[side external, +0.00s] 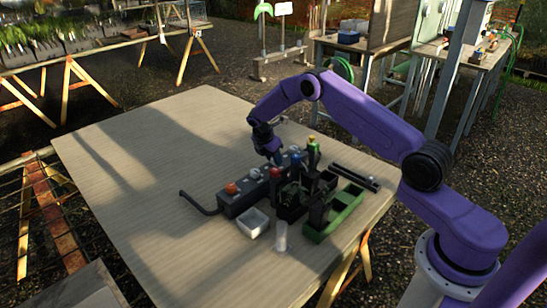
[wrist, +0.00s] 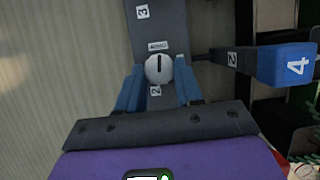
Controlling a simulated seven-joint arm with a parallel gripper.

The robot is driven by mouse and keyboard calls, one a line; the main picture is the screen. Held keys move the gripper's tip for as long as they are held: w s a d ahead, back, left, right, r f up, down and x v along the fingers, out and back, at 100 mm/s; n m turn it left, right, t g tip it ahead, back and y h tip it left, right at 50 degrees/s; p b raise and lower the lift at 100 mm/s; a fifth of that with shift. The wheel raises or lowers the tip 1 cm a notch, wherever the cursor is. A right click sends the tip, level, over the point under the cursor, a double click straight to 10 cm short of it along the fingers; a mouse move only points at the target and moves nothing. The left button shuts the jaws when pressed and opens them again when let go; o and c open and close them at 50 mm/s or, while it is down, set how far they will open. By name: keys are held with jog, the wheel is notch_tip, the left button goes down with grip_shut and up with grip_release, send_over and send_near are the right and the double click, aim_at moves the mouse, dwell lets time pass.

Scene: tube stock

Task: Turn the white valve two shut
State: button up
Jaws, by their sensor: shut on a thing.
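The white valve (wrist: 159,69) is a round knob with a dark line on its face, set on a dark valve block (wrist: 172,20). In the wrist view the line runs up and down the picture. In the side view my gripper (side external: 275,158) reaches down to the far end of the valve block (side external: 238,205), and the gripped knob is hard to make out there.
An orange knob (side external: 231,188) is at the block's near end, with a dark hose beside it. A blue piece marked "4" (wrist: 283,65) stands close right of my gripper. The table's left is clear.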

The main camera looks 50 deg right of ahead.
jog(key=m, duration=0.2)
jog(key=m+g, duration=0.1)
jog(key=m, duration=0.1)
jog(key=shift+w+g, duration=0.2)
jog(key=shift+g, duration=0.1)
jog(key=shift+w+d+m+g+y, duration=0.1)
jog(key=shift+m+g+y, duration=0.2)
jog(key=shift+m, duration=0.6)
jog(key=shift+w+m+g+y, duration=0.1)
jog(key=shift+m+g+y, duration=0.15)
jog(key=shift+m, duration=1.15)
jog(key=o, duration=1)
jog(key=shift+o, duration=0.2)
jog(key=shift+v, duration=1.4)
notch_tip(320, 180, up, 7)
jog(key=shift+r, duration=0.1)
